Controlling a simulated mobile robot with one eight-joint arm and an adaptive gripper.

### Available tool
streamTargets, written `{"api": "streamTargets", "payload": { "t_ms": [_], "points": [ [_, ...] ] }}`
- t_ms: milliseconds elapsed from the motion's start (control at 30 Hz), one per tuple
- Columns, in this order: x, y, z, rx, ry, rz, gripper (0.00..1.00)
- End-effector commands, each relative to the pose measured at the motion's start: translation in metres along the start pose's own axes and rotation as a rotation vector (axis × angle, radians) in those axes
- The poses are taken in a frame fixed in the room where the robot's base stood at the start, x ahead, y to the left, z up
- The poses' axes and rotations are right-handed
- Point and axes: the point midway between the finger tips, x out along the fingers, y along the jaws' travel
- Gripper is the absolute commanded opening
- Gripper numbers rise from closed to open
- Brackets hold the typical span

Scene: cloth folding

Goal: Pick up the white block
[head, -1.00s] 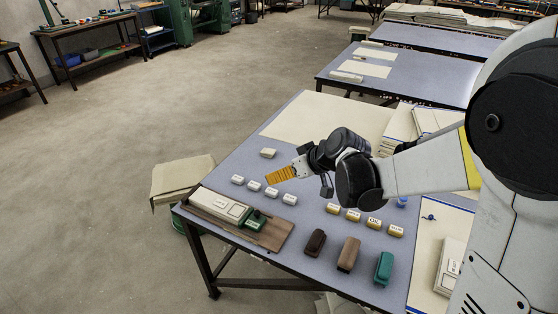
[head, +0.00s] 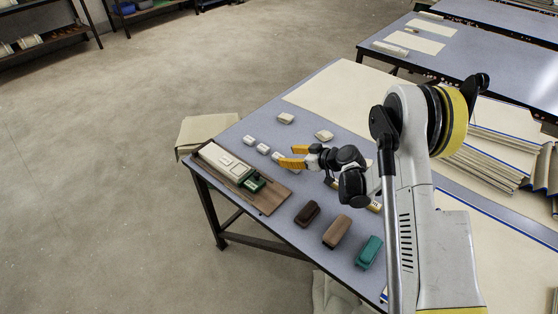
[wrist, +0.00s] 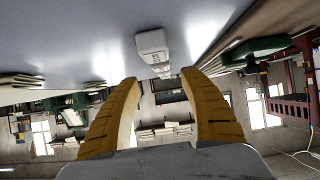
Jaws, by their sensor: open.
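Several small white blocks stand in a row on the blue-grey table (head: 330,78). The leftmost white block (head: 249,140) and a second white block (head: 263,149) are clear of my gripper in the head view. My gripper (head: 289,156), with orange fingers, is open over the near end of the row and partly hides the other white blocks. In the wrist view, which is upside down, a white block (wrist: 152,45) lies beyond the gap between my open fingertips (wrist: 160,80). More blocks show in line behind it. Nothing is between the fingers.
Two cream blocks, one at left (head: 286,118) and one at right (head: 324,135), lie behind the row. A wooden board (head: 270,200) with a green device (head: 253,182) is in front. Dark (head: 307,213), brown (head: 337,231) and teal (head: 369,251) blocks stand nearer.

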Motion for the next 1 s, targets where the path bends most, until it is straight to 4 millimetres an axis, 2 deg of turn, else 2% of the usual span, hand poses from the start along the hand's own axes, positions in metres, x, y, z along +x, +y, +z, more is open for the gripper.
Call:
{"api": "streamTargets", "payload": {
  "t_ms": [167, 433, 700, 833, 867, 1000],
  "points": [
    [0.016, -0.001, 0.003, 0.000, 0.000, -0.001, 0.52],
    [0.056, -0.004, 0.008, -0.001, -0.001, -0.001, 0.52],
    [0.059, -0.004, 0.005, 0.001, -0.001, 0.000, 0.51],
    [0.059, -0.004, 0.005, 0.001, -0.001, 0.000, 0.11],
    [0.059, -0.004, 0.005, 0.001, -0.001, 0.000, 0.05],
    [0.059, -0.004, 0.005, 0.001, -0.001, 0.000, 0.05]
  ]
}}
